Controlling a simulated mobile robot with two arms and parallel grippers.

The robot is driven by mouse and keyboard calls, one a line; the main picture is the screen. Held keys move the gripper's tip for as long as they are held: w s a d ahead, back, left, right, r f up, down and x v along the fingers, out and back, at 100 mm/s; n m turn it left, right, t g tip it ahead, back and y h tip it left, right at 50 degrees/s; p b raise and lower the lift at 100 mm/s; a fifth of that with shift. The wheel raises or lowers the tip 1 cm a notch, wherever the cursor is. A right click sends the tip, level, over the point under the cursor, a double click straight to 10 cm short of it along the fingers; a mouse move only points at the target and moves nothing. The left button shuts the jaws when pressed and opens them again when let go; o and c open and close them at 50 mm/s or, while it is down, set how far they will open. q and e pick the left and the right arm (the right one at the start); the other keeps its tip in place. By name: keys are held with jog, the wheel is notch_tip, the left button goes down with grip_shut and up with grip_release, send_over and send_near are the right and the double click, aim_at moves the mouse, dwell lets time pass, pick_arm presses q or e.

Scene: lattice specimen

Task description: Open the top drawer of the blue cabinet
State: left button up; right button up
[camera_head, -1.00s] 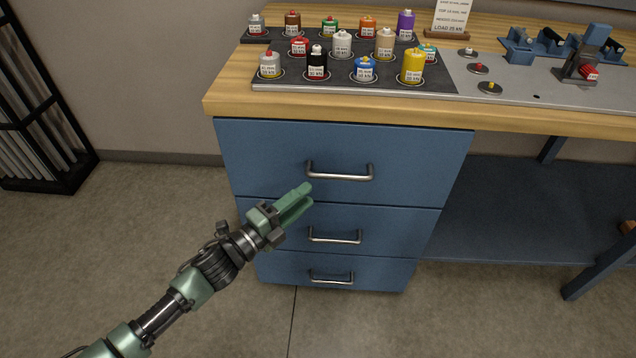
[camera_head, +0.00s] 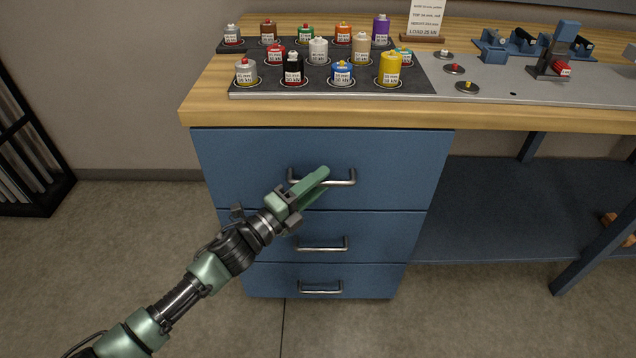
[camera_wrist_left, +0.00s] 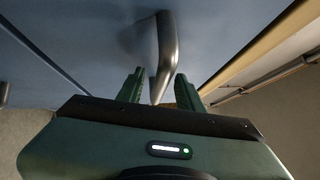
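The blue cabinet stands under the wooden worktop, with three drawers stacked in it. The top drawer (camera_head: 400,165) looks shut, and its metal bar handle (camera_head: 342,183) runs across its front. My left gripper (camera_head: 318,182) is at this handle, in front of its middle in the head view, hiding part of the bar. In the left wrist view the two green fingers (camera_wrist_left: 158,88) are apart, and the handle (camera_wrist_left: 167,50) lies between them. I cannot tell whether the fingers touch the bar. My right gripper is not in view.
The middle drawer handle (camera_head: 322,246) and bottom drawer handle (camera_head: 320,289) lie below. The worktop (camera_head: 210,100) overhangs the drawers and carries several coloured weights on a dark mat (camera_head: 300,90). Open floor lies in front of the cabinet; a dark rack (camera_head: 30,150) stands at left.

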pick_arm(q)
jog(key=shift+d, duration=0.1)
grip_shut()
dwell(1.4)
